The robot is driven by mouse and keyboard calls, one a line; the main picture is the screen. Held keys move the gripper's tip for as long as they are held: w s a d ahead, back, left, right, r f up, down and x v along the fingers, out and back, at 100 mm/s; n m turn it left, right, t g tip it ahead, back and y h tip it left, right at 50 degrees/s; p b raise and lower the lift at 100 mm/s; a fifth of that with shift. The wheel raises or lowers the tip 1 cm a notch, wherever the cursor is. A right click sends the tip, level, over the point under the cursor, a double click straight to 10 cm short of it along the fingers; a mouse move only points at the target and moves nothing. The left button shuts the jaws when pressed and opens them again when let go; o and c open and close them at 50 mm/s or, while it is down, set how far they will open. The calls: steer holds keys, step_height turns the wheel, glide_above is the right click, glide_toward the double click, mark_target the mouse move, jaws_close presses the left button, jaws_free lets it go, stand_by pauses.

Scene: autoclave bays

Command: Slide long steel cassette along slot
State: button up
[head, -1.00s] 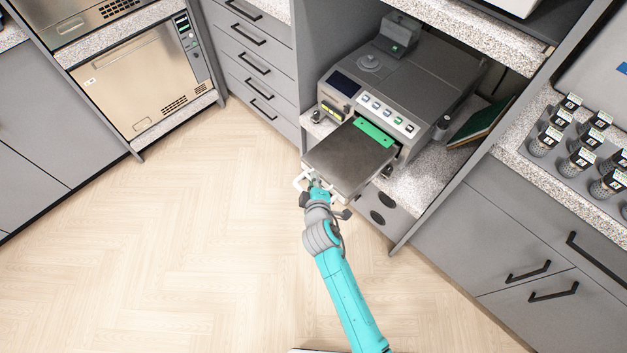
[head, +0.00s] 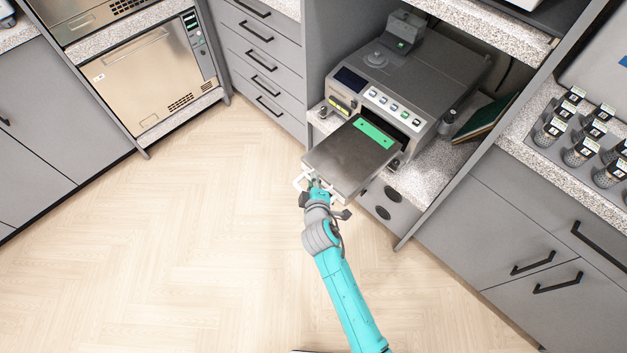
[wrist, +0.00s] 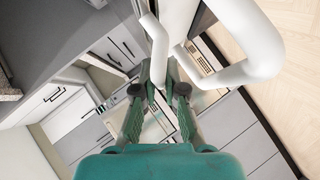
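The long steel cassette (head: 345,160) is a flat, dull metal tray with a green strip (head: 375,134) across its top. It sticks out from the front slot of the grey tabletop autoclave (head: 425,75), and its inner end is hidden in the slot. A white looped handle (head: 298,183) is at its near end. My gripper (head: 316,184) is at that handle. In the wrist view, my gripper's green fingers (wrist: 160,72) close around one white bar of the handle (wrist: 262,62).
The autoclave stands in a bay with a speckled shelf (head: 436,172). A dark green book or panel (head: 490,118) leans right of it. Labelled containers (head: 584,150) stand on the right counter. Drawers (head: 265,55) are left of the bay. The wooden floor (head: 200,230) is open.

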steer(key=o, duration=0.4)
steer(key=shift+s, duration=0.1)
steer(key=v, duration=1.2)
steer(key=shift+d, duration=0.1)
steer(key=s+d+m, duration=0.5)
steer(key=s+d, duration=0.8)
steer(key=s, duration=0.4)
steer(key=s+d+r+m, duration=0.2)
steer(key=s+r+m, duration=0.1)
steer(key=s+r, duration=0.1)
steer(key=s+d+r+m+t+h, duration=0.1)
steer(key=s+d+r+m, duration=0.2)
steer(key=s+r, duration=0.2)
steer(key=s+d+r+m+h, duration=0.1)
steer(key=s+d+r+m, duration=0.1)
steer(key=s+r, duration=0.3)
steer(key=shift+s+d+m+t, duration=0.15)
steer(key=shift+s+m, duration=0.3)
steer(key=shift+s, duration=0.25)
steer(key=shift+s+d+m+t, duration=0.15)
steer(key=shift+s+m, duration=0.3)
steer(key=shift+s, duration=0.25)
